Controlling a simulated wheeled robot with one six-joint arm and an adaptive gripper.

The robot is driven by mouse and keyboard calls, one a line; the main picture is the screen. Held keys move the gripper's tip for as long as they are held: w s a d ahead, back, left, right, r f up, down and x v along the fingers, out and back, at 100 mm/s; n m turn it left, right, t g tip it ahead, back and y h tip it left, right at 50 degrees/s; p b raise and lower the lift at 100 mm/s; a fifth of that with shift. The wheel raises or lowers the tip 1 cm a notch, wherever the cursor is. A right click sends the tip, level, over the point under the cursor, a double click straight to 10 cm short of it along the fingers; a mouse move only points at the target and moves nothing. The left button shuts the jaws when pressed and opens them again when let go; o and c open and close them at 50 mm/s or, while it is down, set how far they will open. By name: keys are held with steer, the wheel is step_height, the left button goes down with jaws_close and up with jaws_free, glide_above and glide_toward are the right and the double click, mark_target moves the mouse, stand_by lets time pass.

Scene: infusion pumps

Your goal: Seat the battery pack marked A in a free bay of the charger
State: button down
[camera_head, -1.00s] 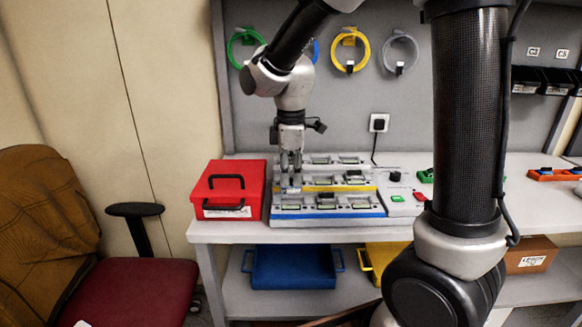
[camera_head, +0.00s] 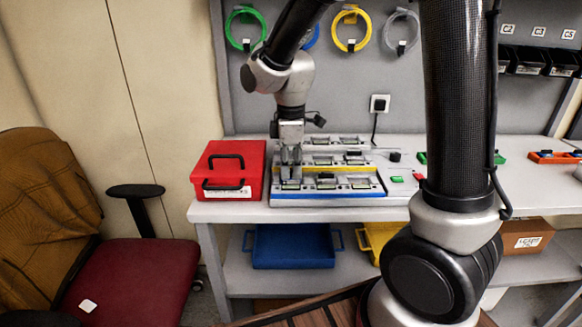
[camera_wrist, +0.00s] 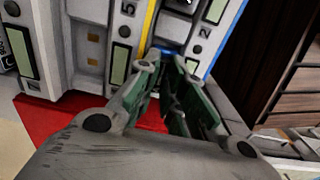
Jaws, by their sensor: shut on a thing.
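The charger (camera_head: 330,195) stands on the bench as a stepped pale block with rows of bays and yellow and blue strips. My gripper (camera_head: 291,178) points down at its front left. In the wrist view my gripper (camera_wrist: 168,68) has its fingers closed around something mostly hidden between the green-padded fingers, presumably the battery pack. Its mark A cannot be read. Numbered bays of the charger (camera_wrist: 90,50) show beyond the fingertips, with a 5 and a 2 readable. Whether the held thing touches a bay cannot be told. A dark pack (camera_head: 326,178) sits in the front row.
A red box (camera_head: 228,172) with a black handle stands close to the charger's left. A dark plug (camera_head: 394,156) and green pieces lie to the right. An outlet (camera_head: 379,104) with a cable is on the back wall. A blue bin (camera_head: 292,246) is on the lower shelf.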

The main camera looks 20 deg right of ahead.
steer(key=shift+f, duration=0.25)
steer(key=c, duration=1.4)
jaws_free()
steer(key=shift+c, duration=0.2)
step_height(320, 180, up, 12)
steer(key=s+d+r+m+t, duration=0.2)
steer(key=s+d+m+t, duration=0.2)
steer(key=s+d+m, duration=1)
steer(key=s+d, duration=0.1)
steer(key=s, duration=0.4)
